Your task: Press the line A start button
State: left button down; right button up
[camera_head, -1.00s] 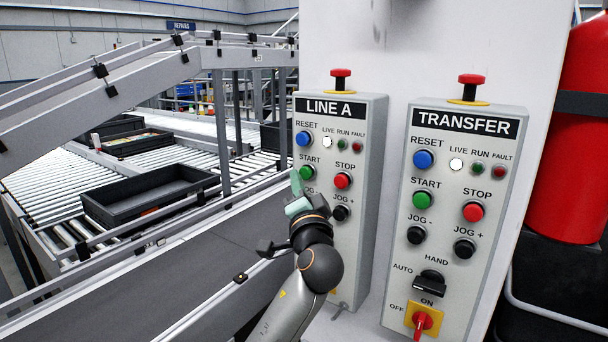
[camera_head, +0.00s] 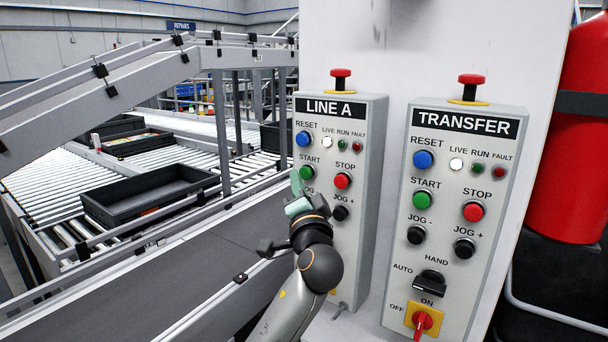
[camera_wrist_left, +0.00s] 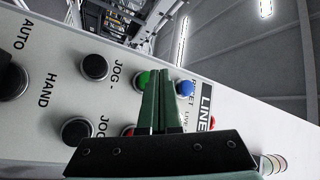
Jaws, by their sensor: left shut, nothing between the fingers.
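The LINE A panel (camera_head: 362,125) is a grey box on the white wall. Its green START button (camera_head: 306,172) is below the blue RESET button (camera_head: 303,139) and left of the red STOP button (camera_head: 342,180). My left gripper (camera_head: 296,184) is shut and empty, its green fingertips just below and left of the START button. In the left wrist view the shut fingers (camera_wrist_left: 160,82) point up the panel, right beside the green START button (camera_wrist_left: 144,80), partly covering it. I cannot tell whether they touch it. My right gripper is not in view.
The TRANSFER panel (camera_head: 467,140) with similar buttons stands to the right. A red emergency stop (camera_head: 340,73) tops the LINE A panel. A roller conveyor with a black tray (camera_head: 150,195) and rails fills the left. A red cylinder (camera_head: 578,130) stands far right.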

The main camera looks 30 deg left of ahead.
pick_arm(q)
jog(key=shift+w, duration=0.2)
dwell(0.3)
jog(key=shift+w, duration=0.25)
jog(key=shift+w+d+b, duration=0.1)
jog(key=shift+w+b, duration=0.2)
jog(key=shift+w, duration=0.5)
dwell(0.9)
jog(key=shift+s, duration=1.2)
jog(key=shift+s+a+p, duration=0.15)
jog(key=shift+s+p, duration=0.25)
jog(key=shift+s, duration=0.9)
jog(key=shift+s+a+p, duration=0.1)
jog(key=shift+s+p, duration=0.3)
jog(key=shift+s, duration=0.85)
